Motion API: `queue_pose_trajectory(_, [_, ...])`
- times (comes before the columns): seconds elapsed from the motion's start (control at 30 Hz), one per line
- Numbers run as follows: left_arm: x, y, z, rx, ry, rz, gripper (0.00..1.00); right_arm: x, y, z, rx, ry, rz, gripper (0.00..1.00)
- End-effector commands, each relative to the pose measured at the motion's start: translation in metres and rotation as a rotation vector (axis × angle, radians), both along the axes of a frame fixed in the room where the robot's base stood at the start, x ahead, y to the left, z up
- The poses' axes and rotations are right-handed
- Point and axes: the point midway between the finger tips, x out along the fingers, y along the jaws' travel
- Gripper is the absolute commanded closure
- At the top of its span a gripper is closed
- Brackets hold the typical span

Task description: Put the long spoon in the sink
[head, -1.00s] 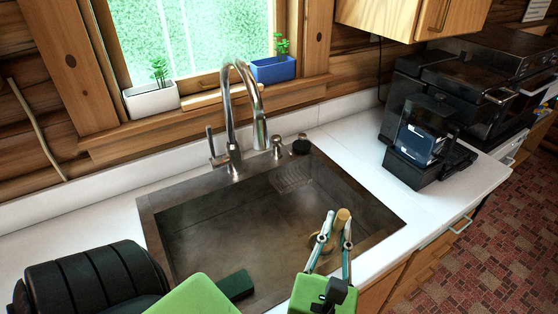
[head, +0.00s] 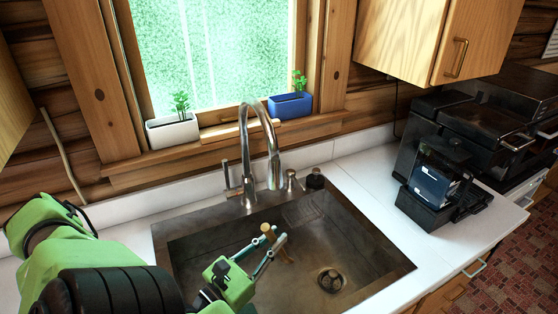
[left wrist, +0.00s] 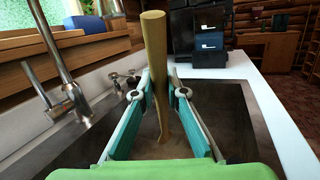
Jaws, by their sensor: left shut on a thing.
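The long wooden spoon (head: 283,252) is between the fingers of my left gripper (head: 272,243), which is shut on it. In the head view they are over the metal sink (head: 185,262), inside its outline. In the left wrist view the spoon's pale handle (left wrist: 155,50) stands nearly upright above the fingertips of the left gripper (left wrist: 158,95), and its lower part shows between the fingers. I cannot tell whether its lower end touches the basin floor. My right gripper is not in view.
The faucet (head: 247,150) rises behind the sink, close to the spoon. A dark coffee machine (head: 440,180) stands on the white counter (head: 365,175) at the right. A white planter (head: 172,132) and a blue planter (head: 290,104) stand on the windowsill. The basin's right part, around the drain (head: 331,281), is clear.

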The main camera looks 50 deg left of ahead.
Motion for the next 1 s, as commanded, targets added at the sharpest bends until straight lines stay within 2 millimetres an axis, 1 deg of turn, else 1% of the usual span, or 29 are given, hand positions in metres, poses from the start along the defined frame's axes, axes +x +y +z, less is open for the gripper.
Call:
queue_pose_trajectory(0.03, [0.003,0.008,0.007,0.008,0.002,-0.028,1.00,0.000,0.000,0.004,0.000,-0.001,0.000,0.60])
queue_pose_trajectory(0.2, [0.013,0.025,0.022,-0.009,0.001,-0.097,1.00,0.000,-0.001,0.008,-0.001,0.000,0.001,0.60])
queue_pose_trajectory(0.33, [0.018,0.031,0.030,-0.022,0.000,-0.128,1.00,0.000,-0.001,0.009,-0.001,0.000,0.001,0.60])
queue_pose_trajectory(0.43, [0.023,0.033,0.030,-0.026,-0.002,-0.138,1.00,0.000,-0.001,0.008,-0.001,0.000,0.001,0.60])
queue_pose_trajectory(0.53, [0.036,0.036,0.023,-0.029,-0.004,-0.139,1.00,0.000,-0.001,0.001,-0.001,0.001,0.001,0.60])
queue_pose_trajectory(0.67, [0.065,0.042,0.010,-0.029,-0.011,-0.135,1.00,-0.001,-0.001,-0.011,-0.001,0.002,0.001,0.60])
queue_pose_trajectory(0.8, [0.092,0.047,-0.001,-0.031,-0.009,-0.135,1.00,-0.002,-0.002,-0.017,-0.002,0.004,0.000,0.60])
queue_pose_trajectory(0.93, [0.113,0.050,-0.009,-0.030,-0.007,-0.136,1.00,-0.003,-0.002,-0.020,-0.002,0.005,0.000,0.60])
queue_pose_trajectory(1.0, [0.121,0.053,-0.021,-0.030,-0.007,-0.135,1.00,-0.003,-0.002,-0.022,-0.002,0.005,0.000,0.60])
